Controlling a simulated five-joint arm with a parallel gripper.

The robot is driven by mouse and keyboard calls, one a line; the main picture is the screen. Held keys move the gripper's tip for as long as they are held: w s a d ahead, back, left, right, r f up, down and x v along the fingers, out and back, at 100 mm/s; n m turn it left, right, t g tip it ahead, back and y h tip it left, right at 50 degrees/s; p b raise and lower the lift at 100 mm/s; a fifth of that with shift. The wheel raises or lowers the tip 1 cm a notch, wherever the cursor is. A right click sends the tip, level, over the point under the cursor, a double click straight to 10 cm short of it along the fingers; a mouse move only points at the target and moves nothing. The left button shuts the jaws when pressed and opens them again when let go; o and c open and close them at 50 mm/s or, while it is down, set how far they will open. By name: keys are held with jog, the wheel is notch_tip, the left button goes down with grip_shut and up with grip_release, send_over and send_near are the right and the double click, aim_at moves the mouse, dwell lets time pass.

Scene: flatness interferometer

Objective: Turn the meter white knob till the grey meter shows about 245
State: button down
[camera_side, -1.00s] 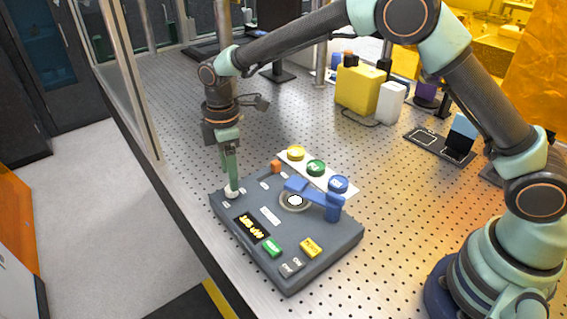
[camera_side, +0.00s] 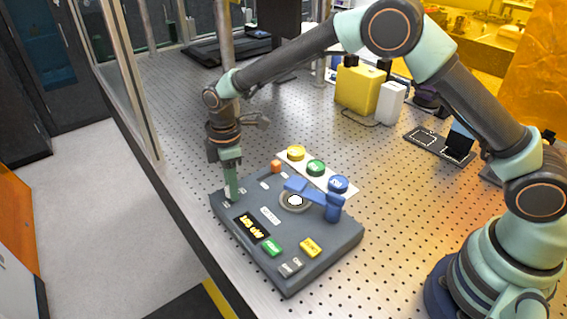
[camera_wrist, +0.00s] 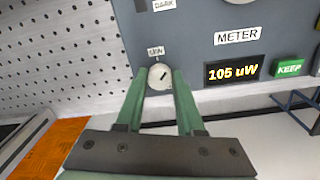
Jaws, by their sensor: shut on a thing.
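The grey meter (camera_side: 331,258) is a flat box lying on the perforated table. Its dark display (camera_wrist: 233,72) reads 105 uW in the wrist view; the display also shows, smaller, in the side view (camera_side: 251,227). The white knob (camera_wrist: 157,79) is round with a dark pointer mark, below a small label at the meter's edge. My gripper (camera_wrist: 161,76) is shut on the knob, with a green finger on each side of it. In the side view my gripper (camera_side: 231,195) points down at the meter's left corner and mostly hides the knob.
A green KEEP button (camera_wrist: 289,67) sits beside the display. A yellow button (camera_side: 311,248) and a blue lever arm (camera_side: 318,192) are on the box. A white strip with yellow, green (camera_side: 316,168) and blue round pieces lies behind.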

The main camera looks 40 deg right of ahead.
jog(key=m, duration=0.4)
jog(key=shift+a+m, duration=0.1)
jog(key=shift+m, duration=1.8)
jog(key=shift+s, duration=0.1)
jog(key=c, duration=0.5)
grip_release()
notch_tip(320, 180, up, 12)
jog(key=shift+r, duration=0.1)
